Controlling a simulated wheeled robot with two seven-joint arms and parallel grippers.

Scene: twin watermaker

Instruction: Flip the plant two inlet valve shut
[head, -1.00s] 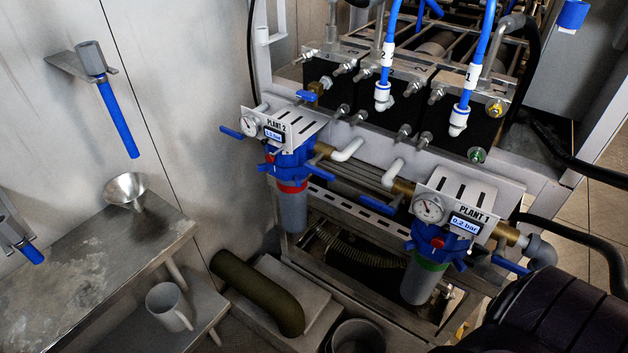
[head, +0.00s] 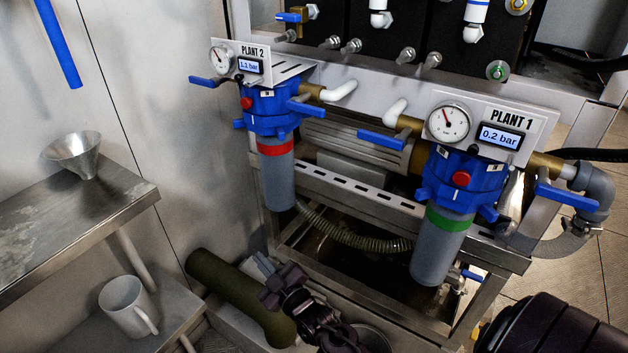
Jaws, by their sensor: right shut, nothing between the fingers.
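The plant 2 filter unit (head: 270,115) has a blue head, a red band and a grey bowl. Its panel (head: 290,72) is marked PLANT 2, with a round gauge and a display reading 1.1 bar. A blue lever (head: 207,82) sticks out at its left, and another blue lever (head: 306,107) sits at its right by a brass fitting and white elbow. I see no label telling which is the inlet. My right gripper (head: 272,291) is low at bottom centre, below and apart from the unit, shut and empty. My left gripper is out of view.
The plant 1 unit (head: 445,220), reading 0.2 bar, stands to the right with its own blue levers. A steel shelf (head: 60,225) with a funnel (head: 74,153) is at left; a mug (head: 128,306) stands lower. A dark green cylinder (head: 235,295) lies behind my gripper.

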